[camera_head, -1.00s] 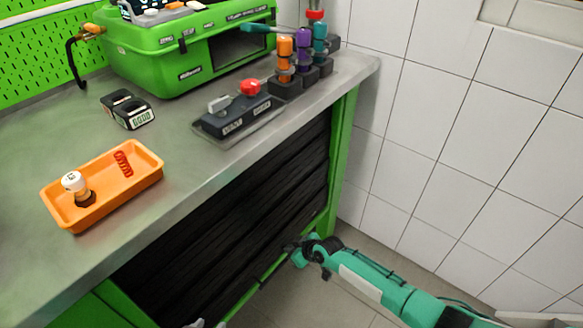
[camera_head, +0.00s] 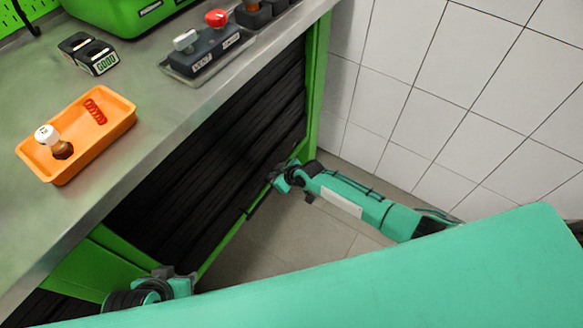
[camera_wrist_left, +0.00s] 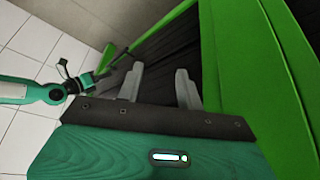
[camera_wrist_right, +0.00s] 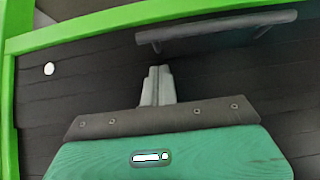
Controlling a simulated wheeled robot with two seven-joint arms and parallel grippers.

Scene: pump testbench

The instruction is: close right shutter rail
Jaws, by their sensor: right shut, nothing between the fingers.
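The right shutter (camera_head: 220,135) is a dark slatted panel in a green frame under the bench. It fills the opening between the green posts. My right gripper (camera_head: 272,180) is at the shutter's lower right in the head view. In the right wrist view my right gripper (camera_wrist_right: 158,72) is shut and empty, in front of the slats. A dark bar handle (camera_wrist_right: 215,32) lies just above its fingertips, apart from them in the picture. My left gripper (camera_wrist_left: 158,75) is open and empty beside the green frame.
On the bench (camera_head: 150,105) are an orange tray (camera_head: 108,137), a small black device reading GOOD (camera_head: 88,53) and a valve block (camera_head: 205,48). A white tiled wall (camera_head: 430,100) closes off the right side. Bare floor (camera_head: 300,235) shows between shutter and wall.

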